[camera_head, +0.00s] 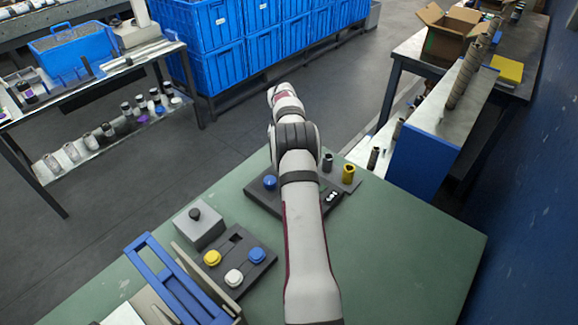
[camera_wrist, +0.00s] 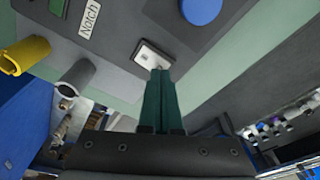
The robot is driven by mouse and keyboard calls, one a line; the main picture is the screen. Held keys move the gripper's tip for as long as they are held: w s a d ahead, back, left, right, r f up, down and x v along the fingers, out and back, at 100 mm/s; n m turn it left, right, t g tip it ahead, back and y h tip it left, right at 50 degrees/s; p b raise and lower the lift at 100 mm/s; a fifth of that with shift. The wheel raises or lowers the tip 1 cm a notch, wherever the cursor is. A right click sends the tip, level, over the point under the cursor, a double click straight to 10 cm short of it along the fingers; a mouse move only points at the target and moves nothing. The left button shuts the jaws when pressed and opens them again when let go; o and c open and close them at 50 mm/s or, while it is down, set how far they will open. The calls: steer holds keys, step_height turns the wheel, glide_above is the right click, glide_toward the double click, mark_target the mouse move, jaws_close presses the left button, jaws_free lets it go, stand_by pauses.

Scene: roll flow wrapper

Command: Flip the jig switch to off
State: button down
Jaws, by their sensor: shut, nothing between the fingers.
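The jig (camera_wrist: 120,45) is a dark grey plate that fills the upper part of the wrist view. A small switch with a pale plate (camera_wrist: 147,53) sits near the jig's edge. My gripper (camera_wrist: 161,73) has its dark green fingers shut together with nothing between them. The fingertips overlap the lower right part of the switch plate; I cannot tell whether they touch it. The switch's lever position is hidden or too small to read. In the head view the jig (camera_head: 262,198) lies on the green table, partly behind my arm, which hides the gripper and switch.
A grey button box (camera_head: 199,229) is nearer on the table (camera_head: 400,265), whose right side is clear.

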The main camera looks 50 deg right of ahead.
steer(key=shift+f, duration=0.5)
steer(key=shift+r, duration=3.55)
steer(key=s+a+r+n+y, duration=0.15)
steer(key=a+r, duration=0.35)
steer(key=a, duration=0.5)
steer(key=s+a+r+n, duration=0.1)
steer(key=s+a+r, duration=0.3)
steer(key=a, duration=0.7)
steer(key=s+a+r+n+y, duration=0.1)
steer(key=a+r, duration=0.5)
steer(key=a, duration=0.4)
steer(key=s+a+f+n, duration=0.1)
steer(key=s+a+f, duration=0.1)
steer(key=s+a, duration=0.5)
steer(key=s+a+f+n+g, duration=0.1)
steer(key=s+a, duration=0.6)
steer(key=s, duration=0.7)
steer(key=shift+s+a+f+n+y, duration=0.2)
steer(key=shift+f+n+y, duration=0.25)
steer(key=shift+f, duration=0.2)
